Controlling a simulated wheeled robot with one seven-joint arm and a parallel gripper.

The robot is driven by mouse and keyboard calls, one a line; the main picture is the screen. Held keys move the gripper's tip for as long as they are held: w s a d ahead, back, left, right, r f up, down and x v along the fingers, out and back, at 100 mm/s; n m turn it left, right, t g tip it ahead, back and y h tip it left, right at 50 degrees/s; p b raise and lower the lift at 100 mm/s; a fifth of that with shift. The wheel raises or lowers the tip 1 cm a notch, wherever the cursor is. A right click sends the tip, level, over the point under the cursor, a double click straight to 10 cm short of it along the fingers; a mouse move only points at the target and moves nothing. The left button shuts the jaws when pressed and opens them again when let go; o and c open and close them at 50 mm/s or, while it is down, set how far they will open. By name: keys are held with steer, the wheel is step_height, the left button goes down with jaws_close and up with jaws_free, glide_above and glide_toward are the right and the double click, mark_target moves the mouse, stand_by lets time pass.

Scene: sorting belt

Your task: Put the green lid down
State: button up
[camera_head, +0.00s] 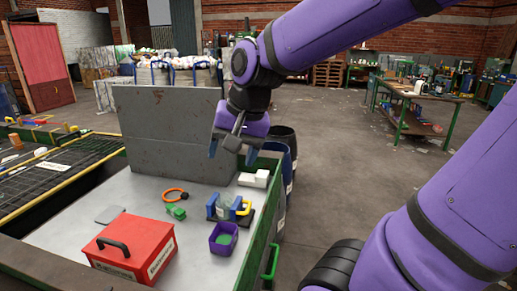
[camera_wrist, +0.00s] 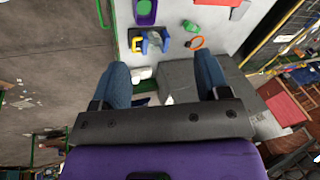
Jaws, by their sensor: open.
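My gripper (camera_head: 232,154) is open and empty, high above the back right part of the grey sorting table (camera_head: 82,234). Its two blue fingers are spread apart in the wrist view (camera_wrist: 163,75), with nothing between them. A green surface (camera_head: 224,239), possibly the green lid, shows inside the rim of a small purple box (camera_head: 213,248) at the table's front right. The box also shows at the top of the wrist view (camera_wrist: 136,18). A small green object (camera_head: 176,212) lies near the table's middle; I cannot tell its exact shape.
A red box with a black handle (camera_head: 133,250) stands at the front. An orange ring (camera_head: 172,190), a blue item (camera_head: 211,209) with a yellow part, and white blocks (camera_head: 254,180) lie nearby. A grey upright panel (camera_head: 165,135) rises behind.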

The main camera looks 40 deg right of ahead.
steer(key=s+r+n+t+h, duration=0.1)
steer(key=s+r+n, duration=0.2)
steer(key=s+n, duration=0.4)
steer(key=shift+s+a+r, duration=0.25)
steer(key=shift+s+a, duration=0.05)
steer(key=shift+s, duration=0.45)
